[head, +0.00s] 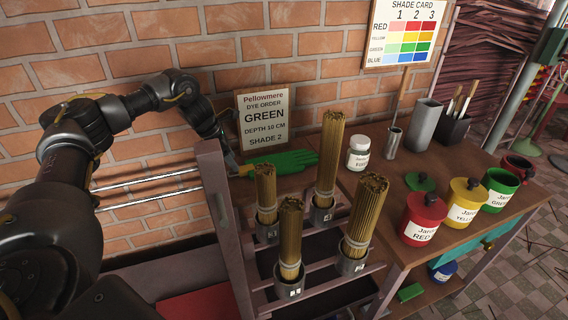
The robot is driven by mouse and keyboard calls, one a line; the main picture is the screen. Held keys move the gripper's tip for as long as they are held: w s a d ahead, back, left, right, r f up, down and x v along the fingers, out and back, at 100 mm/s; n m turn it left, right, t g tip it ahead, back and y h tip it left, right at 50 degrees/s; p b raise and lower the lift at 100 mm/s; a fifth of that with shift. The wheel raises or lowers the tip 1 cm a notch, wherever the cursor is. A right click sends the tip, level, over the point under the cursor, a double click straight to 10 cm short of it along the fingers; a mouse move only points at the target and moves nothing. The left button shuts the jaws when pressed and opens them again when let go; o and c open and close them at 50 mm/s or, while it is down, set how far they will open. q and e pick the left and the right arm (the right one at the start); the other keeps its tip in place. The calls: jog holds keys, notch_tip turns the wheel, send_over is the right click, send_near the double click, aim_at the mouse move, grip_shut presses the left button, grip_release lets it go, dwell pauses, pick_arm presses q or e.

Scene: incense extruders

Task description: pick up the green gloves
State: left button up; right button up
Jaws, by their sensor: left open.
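The green gloves (288,162) lie flat on the wooden tabletop, below the dye order card and behind the incense bundles, fingers pointing right. My left arm reaches in from the left along the brick wall. My left gripper (238,168) is at the left end of the gloves, next to a small yellowish patch. It is open. It is small and partly hidden by the rack post, so I cannot tell if it touches the gloves. My right gripper is not in view.
A rack with several incense bundles (363,220) stands in front of the gloves. The order card (265,118) leans on the wall behind them. A white-lidded jar (358,153) stands right of them. Red (424,218), yellow (465,203) and green (499,190) jars stand further right.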

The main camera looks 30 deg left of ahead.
pick_arm(q)
jog(key=x, duration=0.4)
jog(key=shift+s, duration=0.2)
jog(key=shift+w+f, duration=0.1)
jog(key=shift+f, duration=0.2)
jog(key=shift+c, duration=0.2)
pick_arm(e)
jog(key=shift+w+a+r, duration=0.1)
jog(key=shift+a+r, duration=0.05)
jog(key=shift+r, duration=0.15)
